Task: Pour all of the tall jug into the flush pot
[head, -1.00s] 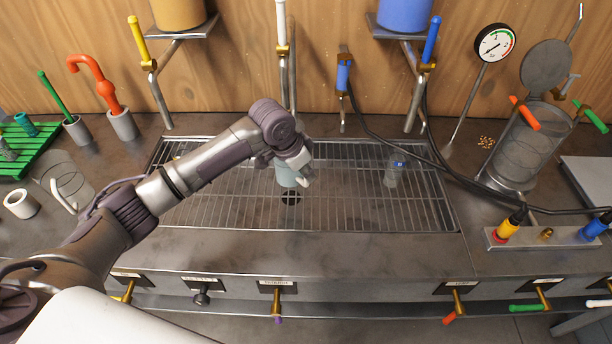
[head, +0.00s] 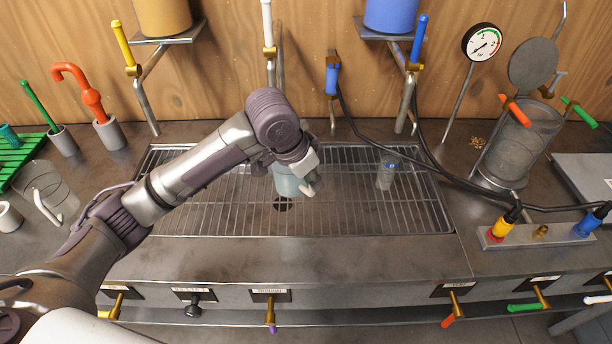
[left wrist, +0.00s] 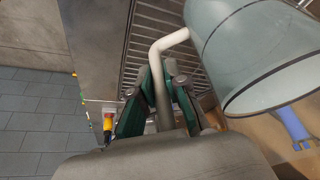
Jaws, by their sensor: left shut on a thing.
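My left gripper (head: 309,172) is shut on the white handle of a pale blue-green, see-through jug (head: 286,183). The jug is over the middle of the metal grate, near a dark round hole (head: 283,204). In the left wrist view, the fingers (left wrist: 166,82) close around the bent white handle, and the jug (left wrist: 245,50) fills the upper right with its wide round rim showing. My wrist hides much of the jug in the head view. I cannot make out its contents. I cannot tell which vessel is the flush pot. My right gripper is out of view.
A clear jug (head: 58,187) with a white handle stands at the left. A small clear vessel (head: 386,172) with a blue mark is on the right of the grate (head: 345,215). A lidded clear cylinder (head: 512,150) and black hoses are farther right. Taps (head: 122,42) hang behind.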

